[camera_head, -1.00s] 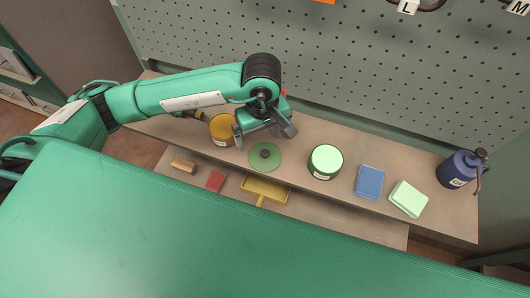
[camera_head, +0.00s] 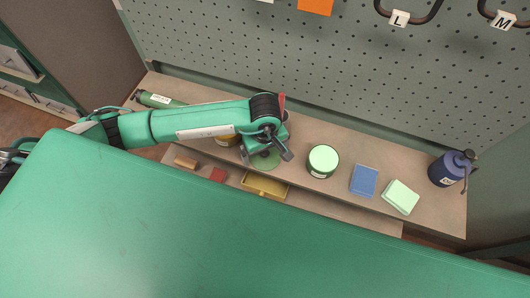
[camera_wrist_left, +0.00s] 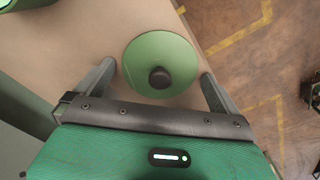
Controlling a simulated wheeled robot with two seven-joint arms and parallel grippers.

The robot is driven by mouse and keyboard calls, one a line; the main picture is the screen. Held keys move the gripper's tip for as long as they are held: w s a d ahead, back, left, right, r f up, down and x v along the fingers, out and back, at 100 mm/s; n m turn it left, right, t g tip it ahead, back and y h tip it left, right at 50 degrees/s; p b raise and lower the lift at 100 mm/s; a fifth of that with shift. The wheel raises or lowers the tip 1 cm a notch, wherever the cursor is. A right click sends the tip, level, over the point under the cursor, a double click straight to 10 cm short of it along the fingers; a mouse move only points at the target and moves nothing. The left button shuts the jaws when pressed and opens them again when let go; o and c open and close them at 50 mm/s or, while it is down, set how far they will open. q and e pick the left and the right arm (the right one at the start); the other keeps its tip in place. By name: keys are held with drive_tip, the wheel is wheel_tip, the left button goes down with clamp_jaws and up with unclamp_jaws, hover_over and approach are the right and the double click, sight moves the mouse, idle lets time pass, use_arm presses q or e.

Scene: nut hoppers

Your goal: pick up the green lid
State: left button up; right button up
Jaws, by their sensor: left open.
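The green lid (camera_head: 265,161) is a round disc with a dark knob, lying on the shelf near its front edge. My left gripper (camera_head: 265,158) is over it in the head view and hides part of it. In the left wrist view the lid (camera_wrist_left: 160,62) lies between the two spread fingers of the left gripper (camera_wrist_left: 160,80), with the dark knob near the middle. The fingers are open and hold nothing. I cannot tell how high they are above the shelf. My right gripper is not in view.
A green-topped tin (camera_head: 323,160), a blue box (camera_head: 364,180), a pale green box (camera_head: 400,197) and a dark blue bottle (camera_head: 450,168) stand to the right. A yellow tray (camera_head: 265,186) is just in front, lower.

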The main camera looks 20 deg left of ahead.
use_arm(q)
drive_tip(key=c, duration=0.8)
drive_tip(key=shift+r, duration=0.1)
